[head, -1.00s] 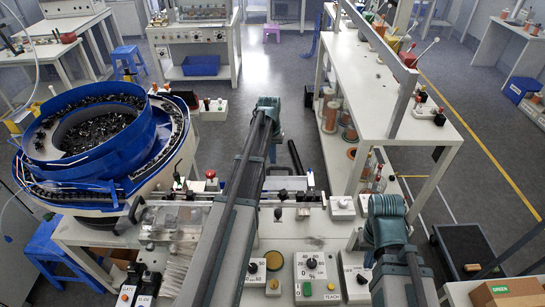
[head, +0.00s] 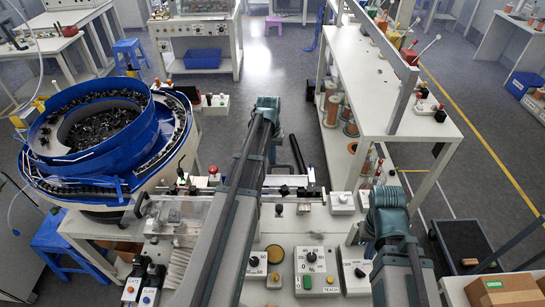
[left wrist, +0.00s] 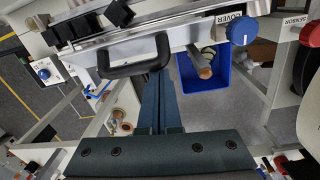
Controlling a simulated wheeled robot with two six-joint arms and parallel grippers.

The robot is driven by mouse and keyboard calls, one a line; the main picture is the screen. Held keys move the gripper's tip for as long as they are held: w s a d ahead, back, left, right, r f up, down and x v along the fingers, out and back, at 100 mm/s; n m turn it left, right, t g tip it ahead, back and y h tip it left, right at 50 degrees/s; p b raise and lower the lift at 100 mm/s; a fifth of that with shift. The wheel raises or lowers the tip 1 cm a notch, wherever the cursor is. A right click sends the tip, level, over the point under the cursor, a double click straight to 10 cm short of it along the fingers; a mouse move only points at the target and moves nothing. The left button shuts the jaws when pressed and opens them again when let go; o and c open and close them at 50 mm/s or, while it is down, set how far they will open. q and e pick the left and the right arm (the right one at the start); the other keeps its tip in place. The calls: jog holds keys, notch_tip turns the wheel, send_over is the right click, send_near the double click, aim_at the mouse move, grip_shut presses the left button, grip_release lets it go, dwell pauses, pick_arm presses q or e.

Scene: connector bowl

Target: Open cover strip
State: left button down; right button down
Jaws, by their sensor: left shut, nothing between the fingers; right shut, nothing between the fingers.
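A long silver strip (left wrist: 190,34) runs across the top of the left wrist view, with a black U-shaped handle (left wrist: 128,70) on its near side. It looks like the cover strip, and I see no gap under it. My left gripper (left wrist: 160,72) is shut and empty. Its fingertips show at the right end of the handle; I cannot tell whether they touch it. In the head view my left arm hides its own gripper. My right gripper is out of view; only its arm shows at the right.
A blue feeder bowl (head: 150,140) full of dark parts stands at the left. A dial box (head: 310,268) sits at the table's front. A white shelf bench (head: 410,118) rises at the right. A blue knob (left wrist: 241,30) and a blue bin (left wrist: 203,75) lie right of my left fingers.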

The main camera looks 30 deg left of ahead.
pick_arm(q)
jog(key=shift+w, duration=0.1)
jog(key=w+a, duration=0.1)
jog(key=w, duration=0.3)
notch_tip(320, 180, up, 9)
jog(key=s+p, duration=0.2)
jog(key=p, duration=0.7)
jog(key=shift+s+d+r, duration=0.15)
jog(key=shift+s, duration=0.15)
jog(key=s+d+f+m+b, duration=0.2)
jog(key=s+d+f+b, duration=0.3)
jog(key=d, duration=0.4)
jog(key=s+d+f+m+y+b, duration=0.1)
jog(key=s+d+f+m+b, duration=0.1)
jog(key=s+d+f+b, duration=0.4)
jog(key=s+d+f+m+b, duration=0.3)
jog(key=s+d+f+b, duration=0.3)
jog(key=s+d, duration=0.4)
jog(key=shift+s+d+f+y, duration=0.3)
jog(key=shift+d+y, duration=0.1)
jog(key=shift+d, duration=0.85)
